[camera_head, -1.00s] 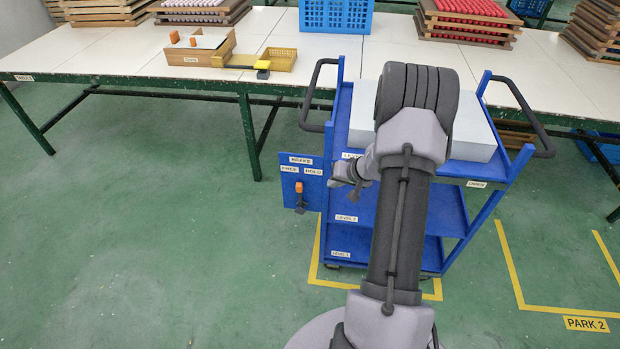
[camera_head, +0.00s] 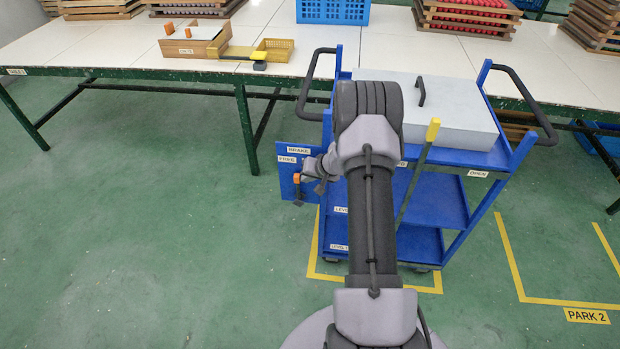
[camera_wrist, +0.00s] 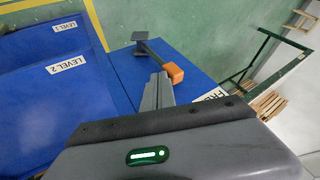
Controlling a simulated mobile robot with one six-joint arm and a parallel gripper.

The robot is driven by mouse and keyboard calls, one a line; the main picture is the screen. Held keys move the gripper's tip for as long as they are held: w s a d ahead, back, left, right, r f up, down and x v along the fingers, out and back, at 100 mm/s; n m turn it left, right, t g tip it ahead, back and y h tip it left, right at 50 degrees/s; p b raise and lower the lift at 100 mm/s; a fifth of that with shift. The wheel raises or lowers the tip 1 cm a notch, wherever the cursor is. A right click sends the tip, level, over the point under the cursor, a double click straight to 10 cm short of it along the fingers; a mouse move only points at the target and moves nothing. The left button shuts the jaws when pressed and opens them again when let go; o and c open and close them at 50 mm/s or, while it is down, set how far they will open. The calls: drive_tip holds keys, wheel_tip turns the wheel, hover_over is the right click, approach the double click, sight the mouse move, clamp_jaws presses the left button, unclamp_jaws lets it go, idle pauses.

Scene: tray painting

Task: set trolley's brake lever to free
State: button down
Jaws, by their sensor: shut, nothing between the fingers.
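The blue trolley (camera_head: 452,200) stands in front of the long table. Its brake panel (camera_head: 287,187) is on its left side, with the FREE label (camera_head: 287,160) at the left; the HOLD label is hidden behind my gripper. The brake lever (camera_head: 297,179) has an orange knob and stands roughly upright in the head view. In the wrist view, the lever (camera_wrist: 173,72) shows its knob and dark stem. My gripper (camera_head: 308,177) is shut and empty, just right of the knob; in the wrist view, its fingertips (camera_wrist: 160,78) are beside the knob. I cannot tell whether they touch.
The table (camera_head: 120,50) with wooden boxes and a blue crate (camera_head: 335,10) is behind. Green floor at the left is clear.

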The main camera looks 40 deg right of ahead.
sight(295, 176)
drive_tip(key=w+a+r+g+h+p, duration=0.1)
drive_tip(key=p, duration=0.2)
drive_tip(key=shift+w+a, duration=0.25)
drive_tip(key=shift+w, duration=0.05)
drive_tip(key=shift+w+a+n+g+h+p, duration=0.3)
drive_tip(key=shift+w+a+n+g+p, duration=0.15)
drive_tip(key=shift+p, duration=0.8)
drive_tip(key=shift+w+a+f, duration=0.25)
drive_tip(key=shift+w+a, duration=0.15)
drive_tip(key=shift+w, duration=0.1)
drive_tip(key=shift+w+a+f, duration=0.25)
drive_tip(key=shift+w+a, duration=0.1)
drive_tip(key=shift+w, duration=0.15)
drive_tip(key=shift+w+a+b, duration=0.3)
drive_tip(key=shift+b, duration=0.05)
drive_tip(key=shift+w+a, duration=0.1)
drive_tip(key=shift+r, duration=0.1)
